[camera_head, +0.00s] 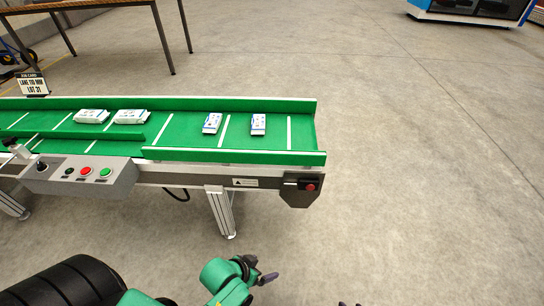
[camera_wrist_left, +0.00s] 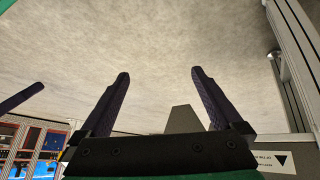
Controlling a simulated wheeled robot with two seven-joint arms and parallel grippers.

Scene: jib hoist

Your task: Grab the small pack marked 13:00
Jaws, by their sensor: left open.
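Two small packs stand apart toward the right end, one pack (camera_head: 212,123) slightly tilted and the other pack (camera_head: 258,124) nearer the belt's end. Two larger packs (camera_head: 91,116) (camera_head: 131,116) lie farther left. The print is too small to read, so I cannot tell which is marked 13:00. My left gripper (camera_head: 262,269) is low in front of the conveyor, apart from the packs. In the left wrist view its fingers (camera_wrist_left: 160,73) are spread and empty. Only a dark tip of my right gripper (camera_head: 350,304) shows.
A control box (camera_head: 85,174) with buttons sits on the conveyor's near side. A card (camera_head: 33,84) stands at the far left. The floor to the right is clear.

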